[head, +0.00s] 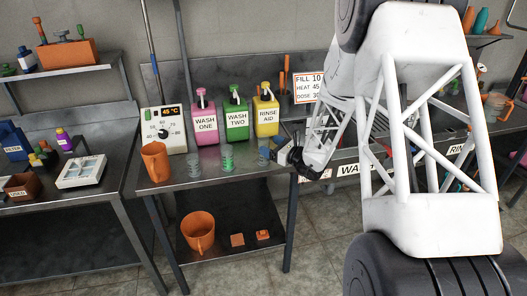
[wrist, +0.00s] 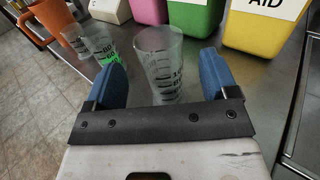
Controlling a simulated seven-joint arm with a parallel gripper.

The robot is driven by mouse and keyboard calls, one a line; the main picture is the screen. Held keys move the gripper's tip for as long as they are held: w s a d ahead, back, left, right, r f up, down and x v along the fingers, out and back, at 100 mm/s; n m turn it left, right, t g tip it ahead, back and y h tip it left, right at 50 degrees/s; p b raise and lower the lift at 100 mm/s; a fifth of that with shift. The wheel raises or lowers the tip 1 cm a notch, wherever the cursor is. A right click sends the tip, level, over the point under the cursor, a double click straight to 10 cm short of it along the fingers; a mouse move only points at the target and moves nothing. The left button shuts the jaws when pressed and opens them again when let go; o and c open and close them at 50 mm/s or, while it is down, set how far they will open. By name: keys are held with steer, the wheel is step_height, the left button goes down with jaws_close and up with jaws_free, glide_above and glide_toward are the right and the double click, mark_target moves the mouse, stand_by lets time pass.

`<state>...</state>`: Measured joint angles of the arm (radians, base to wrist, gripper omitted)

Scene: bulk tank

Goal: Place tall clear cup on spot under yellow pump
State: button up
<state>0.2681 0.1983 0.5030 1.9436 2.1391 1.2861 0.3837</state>
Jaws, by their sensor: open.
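A clear cup with dark measuring marks (head: 264,148) stands upright on the steel table below the yellow pump container labelled RINSE AID (head: 266,117). In the wrist view this tall clear cup (wrist: 159,62) rises between the two blue fingers, with gaps on both sides. My gripper (head: 284,153) is open just right of the cup in the head view; its fingers (wrist: 160,70) also show in the wrist view. The yellow container (wrist: 262,28) is beyond the right finger. I cannot make out a marked spot under its nozzle.
A green-tinted cup (head: 227,158) and another clear cup (head: 194,165) stand left of the tall cup. Pink (head: 204,118) and green (head: 236,116) pump containers line the back. An orange pitcher (head: 156,161) stands at the left, before a temperature dial box (head: 164,129).

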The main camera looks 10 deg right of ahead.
mark_target(263, 138)
steer(key=shift+x, duration=1.95)
steer(key=shift+r, duration=0.1)
steer(key=c, duration=1.1)
steer(key=shift+o, duration=0.2)
steer(key=shift+r, duration=0.1)
steer(key=shift+r, duration=0.65)
step_height(263, 138, up, 2)
steer(key=shift+r, duration=0.1)
steer(key=s+r, duration=0.1)
steer(key=s, duration=1.5)
steer(key=shift+a+r, duration=0.2)
steer(key=shift+a, duration=0.15)
